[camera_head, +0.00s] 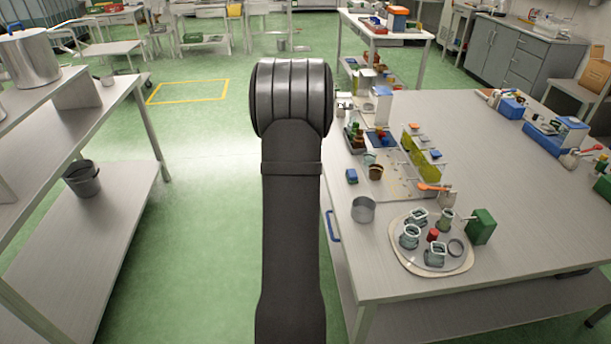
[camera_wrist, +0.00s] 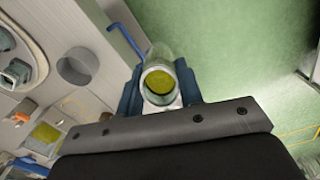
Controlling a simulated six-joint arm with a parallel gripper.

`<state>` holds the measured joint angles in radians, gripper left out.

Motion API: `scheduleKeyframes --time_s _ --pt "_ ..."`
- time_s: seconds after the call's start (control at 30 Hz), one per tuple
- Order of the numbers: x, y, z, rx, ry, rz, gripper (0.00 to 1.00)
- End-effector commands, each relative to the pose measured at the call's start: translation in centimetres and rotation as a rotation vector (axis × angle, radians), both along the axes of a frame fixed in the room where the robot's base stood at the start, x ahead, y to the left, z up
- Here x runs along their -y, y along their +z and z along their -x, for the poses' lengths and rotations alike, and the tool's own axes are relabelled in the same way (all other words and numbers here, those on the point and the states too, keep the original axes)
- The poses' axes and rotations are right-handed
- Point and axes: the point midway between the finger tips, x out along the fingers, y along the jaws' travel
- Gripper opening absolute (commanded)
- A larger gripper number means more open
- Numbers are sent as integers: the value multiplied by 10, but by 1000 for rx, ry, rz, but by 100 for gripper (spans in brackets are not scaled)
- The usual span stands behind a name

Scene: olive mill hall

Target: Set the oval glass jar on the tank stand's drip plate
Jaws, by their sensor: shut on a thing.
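In the wrist view, my gripper (camera_wrist: 159,88) has its blue fingers shut on a clear glass jar (camera_wrist: 157,54) with something yellow-green inside. I look into its mouth, so I cannot tell whether its outline is oval. The jar is held over the green floor, beside the bench edge. In the head view, my arm hides the gripper and the jar. A steel tank (camera_head: 30,60) stands on a grey metal stand (camera_head: 75,98) at the left. I cannot make out a drip plate there.
On the right, a grey bench (camera_head: 520,195) holds an oval tray (camera_head: 405,262) with several glass jars, a steel cup (camera_head: 363,210), a green box (camera_head: 481,227) and crowded small items. A grey bucket (camera_head: 82,179) stands on the left lower shelf. Green floor lies open between.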

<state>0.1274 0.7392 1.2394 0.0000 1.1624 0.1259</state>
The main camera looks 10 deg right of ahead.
Motion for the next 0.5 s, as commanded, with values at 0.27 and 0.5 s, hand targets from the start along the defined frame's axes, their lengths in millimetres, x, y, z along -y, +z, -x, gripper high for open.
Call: scheduleKeyframes --time_s 0.27,0.5 --pt "30 -6 -25 0 40 0 19" --pt "74 -15 -46 -1 79 0 19"
